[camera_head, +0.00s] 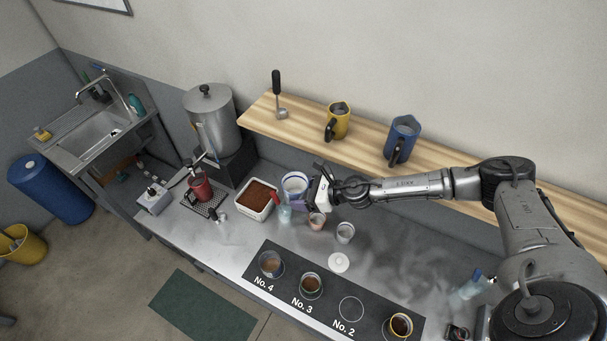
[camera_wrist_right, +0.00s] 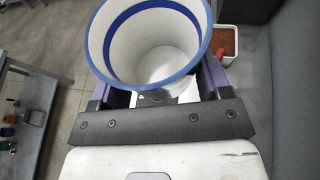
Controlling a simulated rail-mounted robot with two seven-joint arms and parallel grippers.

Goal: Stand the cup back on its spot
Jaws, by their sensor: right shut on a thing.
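My right gripper (camera_head: 304,197) is shut on a white cup (camera_head: 294,183) with a blue rim and blue inner band, near the back of the steel counter. In the right wrist view the cup (camera_wrist_right: 150,45) is between the dark fingers, its mouth showing and its inside looking empty. A dark mat (camera_head: 329,300) lies along the counter's front edge with labelled spots. The No. 2 ring (camera_head: 351,308) is bare. Cups of brown liquid stand at No. 4 (camera_head: 271,264), at No. 3 (camera_head: 311,285) and at the right end (camera_head: 400,326). My left gripper is not in view.
A tray of brown grounds (camera_head: 270,211) is left of the held cup. A wooden shelf (camera_head: 365,142) with jugs runs behind.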

